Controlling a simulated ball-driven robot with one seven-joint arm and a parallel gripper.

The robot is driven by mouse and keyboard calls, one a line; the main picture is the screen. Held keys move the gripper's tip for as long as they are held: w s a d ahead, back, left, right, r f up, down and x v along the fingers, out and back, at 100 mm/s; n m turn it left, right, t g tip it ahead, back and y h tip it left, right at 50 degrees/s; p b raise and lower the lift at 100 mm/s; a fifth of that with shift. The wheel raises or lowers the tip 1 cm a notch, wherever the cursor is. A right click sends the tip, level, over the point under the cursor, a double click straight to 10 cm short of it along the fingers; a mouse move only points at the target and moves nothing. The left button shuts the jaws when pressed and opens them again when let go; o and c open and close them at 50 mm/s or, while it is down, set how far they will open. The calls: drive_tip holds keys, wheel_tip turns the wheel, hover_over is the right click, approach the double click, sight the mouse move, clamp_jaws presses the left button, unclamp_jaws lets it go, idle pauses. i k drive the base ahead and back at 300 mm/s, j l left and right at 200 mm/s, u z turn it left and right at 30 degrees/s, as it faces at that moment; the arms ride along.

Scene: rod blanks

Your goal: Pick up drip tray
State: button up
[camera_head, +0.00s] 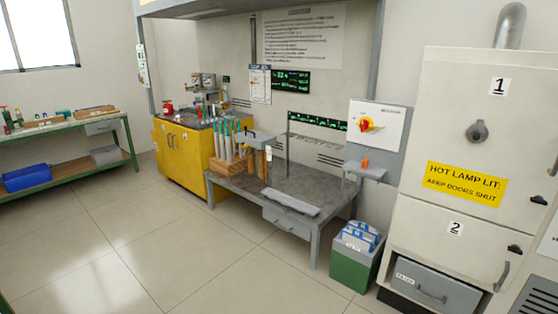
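A long, shallow, light grey tray (290,202), which looks like the drip tray, lies flat near the front edge of the low grey bench (325,187). Nothing is seen on it, though it is small in the view. My gripper is not in the head view, and nothing touches the tray.
A wooden rack (230,167) with upright teal-topped rods stands left of the tray. A green bin (346,272) stands at the bench's right front, beside the big cream cabinet (455,130). A yellow cabinet (178,150) is further left. The tiled floor (170,240) in front is clear.

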sight(306, 208)
drive_tip(key=i+u, duration=0.15)
drive_tip(key=i, duration=1.1)
drive_tip(key=i+l+u, duration=0.1)
drive_tip(key=i, duration=1.2)
drive_tip(key=i+u, duration=0.2)
drive_tip(key=i, duration=1.9)
